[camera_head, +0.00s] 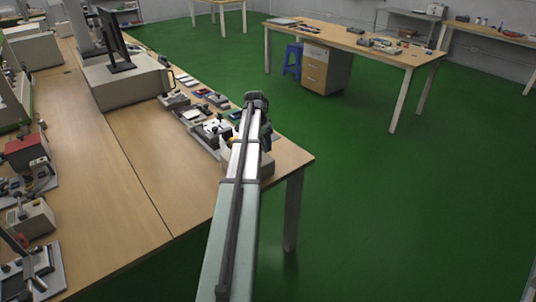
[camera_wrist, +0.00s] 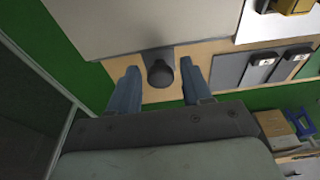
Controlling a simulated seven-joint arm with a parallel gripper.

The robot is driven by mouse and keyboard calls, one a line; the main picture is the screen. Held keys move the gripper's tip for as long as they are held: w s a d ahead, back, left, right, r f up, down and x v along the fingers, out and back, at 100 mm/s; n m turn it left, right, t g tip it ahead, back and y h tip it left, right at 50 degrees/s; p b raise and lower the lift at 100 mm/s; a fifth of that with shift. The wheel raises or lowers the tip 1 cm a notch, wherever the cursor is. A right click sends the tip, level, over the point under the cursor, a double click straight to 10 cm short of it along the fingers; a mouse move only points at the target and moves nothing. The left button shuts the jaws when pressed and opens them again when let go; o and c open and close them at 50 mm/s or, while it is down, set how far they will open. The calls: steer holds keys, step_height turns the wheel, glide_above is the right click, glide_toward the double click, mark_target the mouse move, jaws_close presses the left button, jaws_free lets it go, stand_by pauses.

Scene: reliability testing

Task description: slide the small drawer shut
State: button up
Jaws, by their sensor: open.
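In the wrist view, my gripper (camera_wrist: 160,67) is open, with one blue-grey finger on each side of a dark round knob (camera_wrist: 161,74). Gaps show between the knob and both fingers. The knob sits on a short grey piece by the edge of a large pale box (camera_wrist: 130,22), which may hold the small drawer. How far the drawer stands out cannot be told. In the head view, my arm covers much of a pale box (camera_head: 236,164) near the bench corner, and the fingers and knob cannot be made out.
The wooden bench (camera_head: 150,150) carries a row of small devices (camera_head: 207,108) and a monitor (camera_head: 116,40) on a large box. Grey devices (camera_wrist: 262,66) lie right of the gripper in the wrist view. Green floor is open right of the bench. A drawer cabinet (camera_head: 326,68) stands under a far table.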

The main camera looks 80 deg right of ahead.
steer(key=shift+r, duration=2.5)
